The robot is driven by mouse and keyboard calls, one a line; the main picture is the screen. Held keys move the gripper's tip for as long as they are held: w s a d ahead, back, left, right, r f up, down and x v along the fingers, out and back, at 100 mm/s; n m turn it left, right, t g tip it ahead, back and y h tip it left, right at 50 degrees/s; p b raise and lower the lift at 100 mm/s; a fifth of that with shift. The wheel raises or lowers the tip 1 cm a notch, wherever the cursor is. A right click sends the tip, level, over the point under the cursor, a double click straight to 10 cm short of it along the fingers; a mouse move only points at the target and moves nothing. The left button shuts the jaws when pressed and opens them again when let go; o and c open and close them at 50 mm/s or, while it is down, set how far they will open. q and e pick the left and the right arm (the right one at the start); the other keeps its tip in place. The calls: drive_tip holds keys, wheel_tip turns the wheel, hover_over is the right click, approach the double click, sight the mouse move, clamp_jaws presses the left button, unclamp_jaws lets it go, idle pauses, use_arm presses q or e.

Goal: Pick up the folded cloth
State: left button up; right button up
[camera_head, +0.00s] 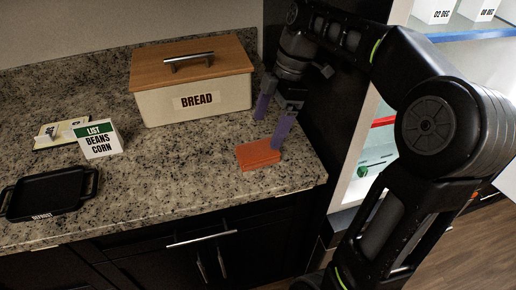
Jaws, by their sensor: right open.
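The folded cloth (258,154) is orange and lies flat on the speckled granite counter, near its front right part. My right gripper (272,122) has purple fingers and points down from the upper right. Its fingers are spread apart and nothing shows between them. One finger appears just above the far right edge of the cloth; I cannot tell whether it touches. My left gripper does not show.
A bread box (195,104) with a wooden lid stands close behind and left of the gripper. The granite counter (180,180) is clear left of the cloth. Open shelves stand at the right.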

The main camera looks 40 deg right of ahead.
sight(259, 148)
drive_tip(key=shift+x, duration=1.3)
drive_tip(key=shift+x, duration=2.65)
drive_tip(key=shift+a, duration=0.1)
drive_tip(key=shift+r, duration=0.1)
drive_tip(key=c, duration=1.5)
